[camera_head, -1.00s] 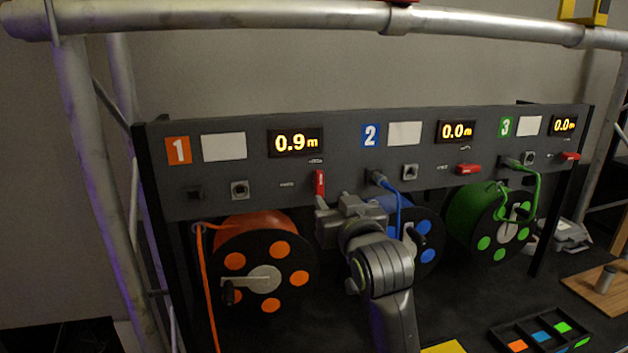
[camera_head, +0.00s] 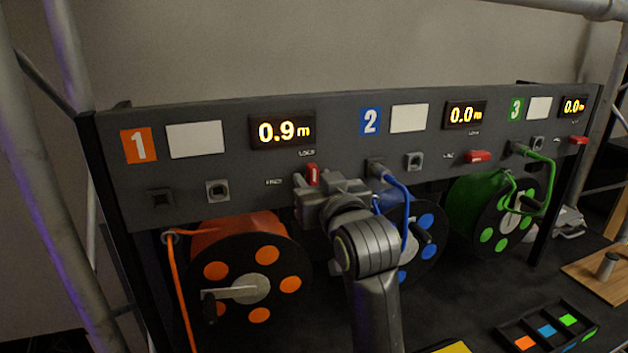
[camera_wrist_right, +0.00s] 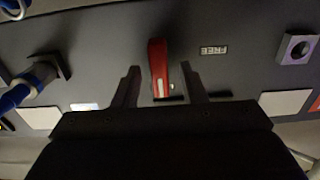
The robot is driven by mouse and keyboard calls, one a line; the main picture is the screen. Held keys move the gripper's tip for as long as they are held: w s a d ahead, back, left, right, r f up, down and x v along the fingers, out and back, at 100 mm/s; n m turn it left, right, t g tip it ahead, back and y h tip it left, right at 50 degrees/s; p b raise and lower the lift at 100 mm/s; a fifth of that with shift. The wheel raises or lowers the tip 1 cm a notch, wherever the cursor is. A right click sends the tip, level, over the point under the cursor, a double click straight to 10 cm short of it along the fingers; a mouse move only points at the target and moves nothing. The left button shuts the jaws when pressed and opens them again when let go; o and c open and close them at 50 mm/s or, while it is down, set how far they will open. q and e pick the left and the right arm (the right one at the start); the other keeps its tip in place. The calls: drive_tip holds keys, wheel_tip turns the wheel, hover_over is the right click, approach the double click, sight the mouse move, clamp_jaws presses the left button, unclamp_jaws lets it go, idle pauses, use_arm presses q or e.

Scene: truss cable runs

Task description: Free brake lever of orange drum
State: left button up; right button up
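The orange drum (camera_head: 245,285) hangs under panel section 1 at the left in the head view, with an orange cable running down its left side. Its red brake lever (camera_head: 313,174) stands upright under the LOCK label; the FREE label is to its left. My right gripper (camera_head: 314,187) is at the lever from below. In the right wrist view the red lever (camera_wrist_right: 157,65) stands between the two spread fingers of my right gripper (camera_wrist_right: 160,82), with gaps on both sides. The upside-down FREE label (camera_wrist_right: 214,50) shows there too. My left gripper is not in view.
The display (camera_head: 282,131) of section 1 reads 0.9 m. A blue plug and cable (camera_head: 395,185) sit close to the right of my gripper. The blue drum (camera_head: 425,240) and green drum (camera_head: 490,215) hang further right. A tray with coloured tiles (camera_head: 510,335) lies at the lower right.

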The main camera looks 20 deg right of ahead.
clamp_jaws()
drive_tip(key=shift+n, duration=0.4)
drive_tip(key=shift+a+n+p, duration=0.15)
drive_tip(key=shift+n+p, duration=0.4)
drive_tip(key=shift+n, duration=0.35)
drive_tip(key=n+p, duration=0.1)
drive_tip(key=n, duration=0.2)
drive_tip(key=shift+a+n, duration=0.15)
drive_tip(key=shift+n, duration=0.15)
drive_tip(key=n, duration=0.5)
drive_tip(key=shift+a+f+p, duration=0.15)
drive_tip(key=shift+f+p, duration=0.1)
drive_tip(key=shift+p, duration=0.15)
drive_tip(key=n, duration=0.6)
drive_tip(key=shift+f+n, duration=0.25)
drive_tip(key=shift+n, duration=0.05)
